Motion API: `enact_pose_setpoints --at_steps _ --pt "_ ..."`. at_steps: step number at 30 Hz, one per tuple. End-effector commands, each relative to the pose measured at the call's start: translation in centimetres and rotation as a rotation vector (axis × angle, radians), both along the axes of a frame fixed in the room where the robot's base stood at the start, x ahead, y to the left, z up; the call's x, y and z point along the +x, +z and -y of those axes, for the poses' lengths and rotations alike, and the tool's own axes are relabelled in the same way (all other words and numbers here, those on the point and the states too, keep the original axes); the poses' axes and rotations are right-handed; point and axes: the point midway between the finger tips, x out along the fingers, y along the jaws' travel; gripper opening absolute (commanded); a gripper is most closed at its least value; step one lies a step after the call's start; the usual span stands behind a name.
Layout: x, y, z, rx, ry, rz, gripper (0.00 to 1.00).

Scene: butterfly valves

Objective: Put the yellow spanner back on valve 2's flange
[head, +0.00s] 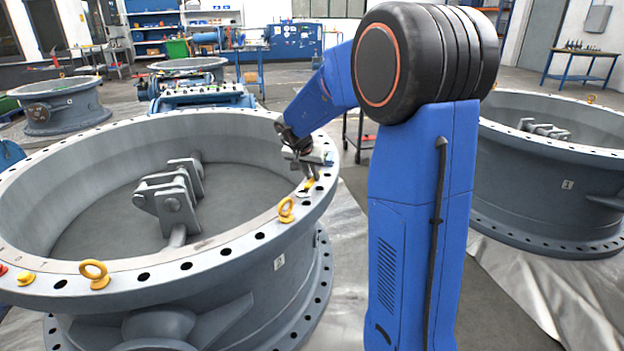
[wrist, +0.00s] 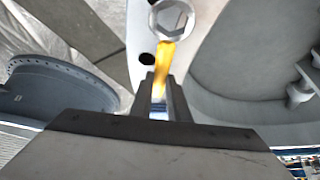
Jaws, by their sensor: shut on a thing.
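The large grey valve ring in the left half of the head view has a wide flange (head: 215,248) with bolt holes. A small plate (head: 279,263) is on its side; its number is too small to read surely. My gripper (head: 311,174) is over the right part of this flange, shut on the yellow spanner (head: 309,184). In the wrist view, the spanner's yellow shank (wrist: 166,58) runs out from between my fingertips (wrist: 160,88) to a grey ring end (wrist: 172,19) over the flange. I cannot tell whether the spanner touches the flange. Its rear part is hidden by my gripper.
Yellow lifting eyes (head: 286,210) and (head: 94,273) stand on the flange near the spanner and at front left. A small blue item (head: 329,158) is beside my gripper. Another large valve (head: 545,170) stands at right. A disc and hinge block (head: 168,200) fill the ring's inside.

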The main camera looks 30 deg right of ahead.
Motion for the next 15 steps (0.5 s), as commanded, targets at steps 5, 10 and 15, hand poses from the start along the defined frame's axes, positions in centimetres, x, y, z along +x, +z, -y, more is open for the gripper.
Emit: enact_pose_setpoints --at_steps 5,10,15 --pt "0.0 -1.6 0.0 0.000 0.000 0.000 0.00" --pt "0.0 -1.6 0.0 0.000 0.000 0.000 0.00" --pt "0.0 -1.7 0.0 0.000 0.000 0.000 0.27"
